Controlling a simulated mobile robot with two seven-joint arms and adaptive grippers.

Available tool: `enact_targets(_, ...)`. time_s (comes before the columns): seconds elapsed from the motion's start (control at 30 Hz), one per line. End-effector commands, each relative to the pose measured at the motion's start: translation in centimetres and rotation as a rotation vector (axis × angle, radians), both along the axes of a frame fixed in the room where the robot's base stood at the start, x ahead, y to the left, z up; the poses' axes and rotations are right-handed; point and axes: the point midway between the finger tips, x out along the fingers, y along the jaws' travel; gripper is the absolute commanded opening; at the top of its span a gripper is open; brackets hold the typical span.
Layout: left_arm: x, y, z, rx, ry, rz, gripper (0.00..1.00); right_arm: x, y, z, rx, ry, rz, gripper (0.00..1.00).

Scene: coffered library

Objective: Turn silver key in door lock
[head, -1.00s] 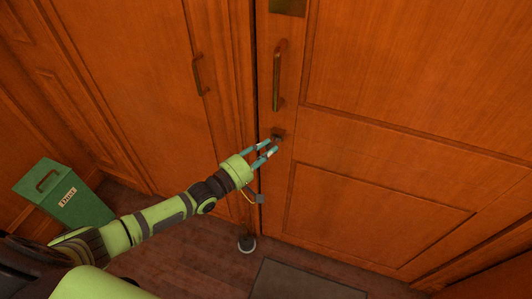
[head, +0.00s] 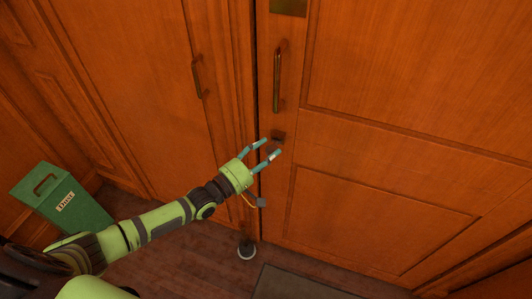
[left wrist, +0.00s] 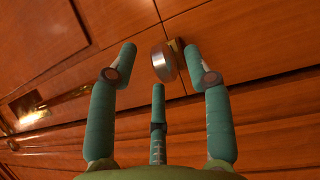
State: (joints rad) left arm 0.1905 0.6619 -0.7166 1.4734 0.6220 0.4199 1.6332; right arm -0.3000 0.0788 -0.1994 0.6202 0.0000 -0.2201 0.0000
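The silver key's round head (left wrist: 163,62) stands out from the brass lock (left wrist: 178,50) in the left wrist view. In the head view the lock (head: 278,137) sits on the right-hand wooden door (head: 380,150), below its bar handle (head: 277,80). My left gripper (head: 271,148) is just in front of the lock, fingers spread. In the left wrist view its fingers (left wrist: 160,75) stand around the key head with visible gaps and nothing held. The key's shaft is hidden. My right gripper is not in view.
A green box (head: 62,195) with a handle and label stands on the floor at left. A left-hand door panel has its own handle (head: 198,76).

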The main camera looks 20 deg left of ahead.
Motion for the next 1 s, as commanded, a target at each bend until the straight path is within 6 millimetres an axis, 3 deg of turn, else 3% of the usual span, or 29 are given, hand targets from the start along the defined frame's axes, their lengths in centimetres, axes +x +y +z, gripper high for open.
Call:
enact_targets(0.33, -0.9, 0.5, -0.3, 0.002, 0.004, 0.001, 0.5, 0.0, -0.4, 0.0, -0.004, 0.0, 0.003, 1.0)
enact_targets(0.8, -8.7, 5.0, -1.0, 0.002, 0.004, 0.0, 0.5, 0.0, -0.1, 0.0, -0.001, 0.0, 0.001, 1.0)
enact_targets(1.0, -10.2, 5.9, -1.0, 0.001, 0.002, 0.0, 0.5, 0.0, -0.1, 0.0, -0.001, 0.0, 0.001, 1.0)
